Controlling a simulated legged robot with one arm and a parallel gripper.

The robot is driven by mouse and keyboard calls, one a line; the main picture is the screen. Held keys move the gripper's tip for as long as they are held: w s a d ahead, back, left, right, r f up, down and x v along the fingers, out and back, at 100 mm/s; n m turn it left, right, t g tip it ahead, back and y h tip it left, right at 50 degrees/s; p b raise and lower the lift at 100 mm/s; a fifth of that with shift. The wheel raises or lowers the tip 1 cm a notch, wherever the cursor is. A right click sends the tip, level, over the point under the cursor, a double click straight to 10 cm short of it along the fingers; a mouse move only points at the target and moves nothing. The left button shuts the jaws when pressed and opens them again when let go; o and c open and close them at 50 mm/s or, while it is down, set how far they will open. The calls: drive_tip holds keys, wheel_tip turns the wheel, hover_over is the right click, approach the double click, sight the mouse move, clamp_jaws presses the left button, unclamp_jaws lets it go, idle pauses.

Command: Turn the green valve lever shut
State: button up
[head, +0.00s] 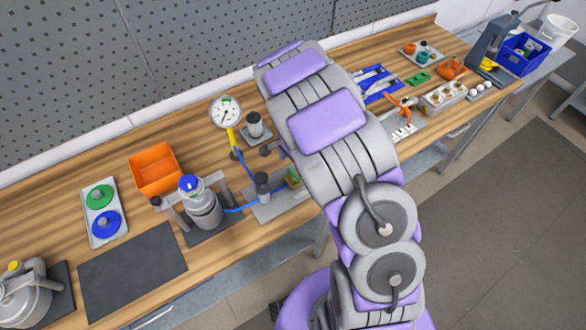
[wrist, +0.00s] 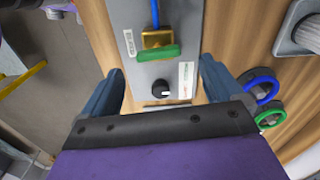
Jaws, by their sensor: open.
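The green valve lever (wrist: 158,52) lies crosswise over a brass valve body (wrist: 157,39) on a grey panel (wrist: 130,15) in the wrist view. A blue hose (wrist: 155,14) runs into the valve from the top, and the lever sits across the hose line. In the head view, a small green part of the valve (head: 293,177) shows beside my arm, partly hidden. My gripper (wrist: 160,82) is open and empty in the wrist view. Its two blue-grey fingers stand either side of the panel, below the lever in the picture. I see no contact with the lever.
A black knob (wrist: 160,88) and white labels are on the panel. Blue (wrist: 263,86) and green (wrist: 270,115) rings lie to the right. In the head view, a gauge (head: 225,112), a metal bottle (head: 203,205) and an orange bin (head: 155,168) stand left of my arm.

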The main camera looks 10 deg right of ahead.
sight(293, 173)
wheel_tip(293, 173, up, 12)
idle(0.4)
drive_tip(key=shift+a, duration=0.1)
drive_tip(key=s+d+r+n+b, duration=0.1)
drive_tip(key=s+r+n+b, duration=0.15)
drive_tip(key=s, duration=0.55)
drive_tip(key=s+r+n+b, duration=0.2)
drive_tip(key=s+r+n, duration=0.1)
drive_tip(key=s, duration=0.5)
drive_tip(key=s+f+n+g+b, duration=0.1)
drive_tip(key=s+n+b, duration=0.3)
drive_tip(key=s, duration=1.4)
drive_tip(key=f+n, duration=0.1)
drive_tip(key=n, duration=0.3)
drive_tip(key=shift+s+a+f+g+b, duration=0.15)
drive_tip(key=shift+s+a+g+b, duration=0.15)
drive_tip(key=shift+g+b, duration=0.1)
